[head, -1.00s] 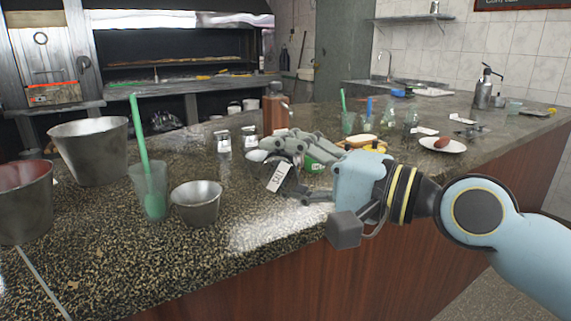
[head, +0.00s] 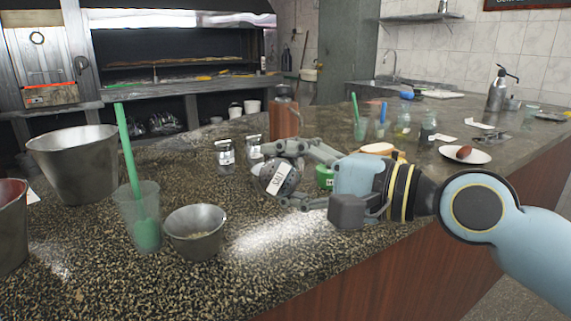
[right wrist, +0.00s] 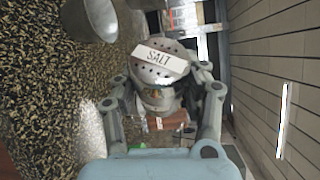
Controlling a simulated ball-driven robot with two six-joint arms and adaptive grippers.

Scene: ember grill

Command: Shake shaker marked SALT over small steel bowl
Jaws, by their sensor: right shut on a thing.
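The shaker marked SALT (head: 279,177) is a grey metal shaker with a white label and a holed top. My right gripper (head: 290,175) is shut on it and holds it tilted above the counter. In the right wrist view the shaker (right wrist: 160,65) sits between the fingers, its holed top towards the camera. The small steel bowl (head: 195,232) stands on the counter left of and nearer than the shaker, apart from it. Some pale contents show inside. It also shows in part in the right wrist view (right wrist: 90,20). My left gripper is not in view.
A clear cup (head: 140,215) with a green utensil stands just left of the bowl. A large steel bucket (head: 75,165) is behind it. Two small shakers (head: 226,157) stand behind the right gripper. A plate (head: 465,155) is at right. Counter in front is bare.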

